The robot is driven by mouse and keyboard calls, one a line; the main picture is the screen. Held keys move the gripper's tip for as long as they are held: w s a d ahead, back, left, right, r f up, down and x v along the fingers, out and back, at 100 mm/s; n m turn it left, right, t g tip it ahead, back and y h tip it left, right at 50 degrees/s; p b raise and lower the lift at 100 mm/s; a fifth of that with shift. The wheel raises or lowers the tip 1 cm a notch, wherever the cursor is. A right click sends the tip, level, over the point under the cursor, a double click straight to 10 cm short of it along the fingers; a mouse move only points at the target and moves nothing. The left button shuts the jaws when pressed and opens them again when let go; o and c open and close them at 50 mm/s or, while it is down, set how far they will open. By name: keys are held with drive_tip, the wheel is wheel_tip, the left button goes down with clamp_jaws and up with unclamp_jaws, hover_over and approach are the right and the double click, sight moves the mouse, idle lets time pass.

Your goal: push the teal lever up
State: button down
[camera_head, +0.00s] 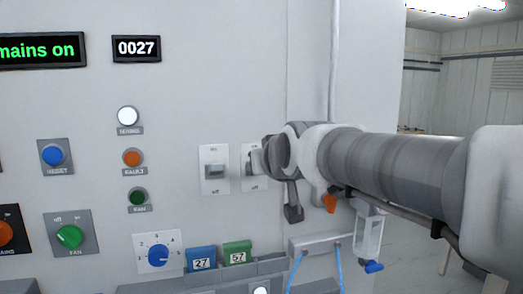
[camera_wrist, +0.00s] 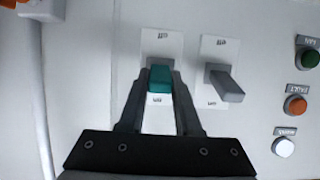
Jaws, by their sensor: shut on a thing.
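The teal lever (camera_wrist: 160,79) sits on a white plate (camera_wrist: 158,44) in the wrist view, which shows the panel upside down. My gripper (camera_wrist: 160,82) has its two dark fingers closed around the lever, one on each side. In the head view, my gripper (camera_head: 257,163) is at the right-hand switch plate (camera_head: 247,180) and hides the teal lever. I cannot tell surely whether the lever tilts up or down.
A grey lever (camera_wrist: 227,86) on its own plate is close beside; it also shows in the head view (camera_head: 215,171). Round lamps and knobs, such as the green knob (camera_head: 69,237), are farther left. Number cards (camera_head: 201,259) and a ledge are below. A clear bottle (camera_head: 369,235) hangs below my arm.

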drive_tip(key=shift+w+r+g+p, duration=0.1)
drive_tip(key=shift+r+g+p, duration=0.15)
drive_tip(key=shift+g+p, duration=0.45)
drive_tip(key=c, duration=0.6)
unclamp_jaws()
drive_tip(key=b+v, duration=0.2)
drive_tip(key=v, duration=1.5)
drive_tip(key=shift+s+a, duration=0.2)
drive_tip(key=shift+s, duration=0.1)
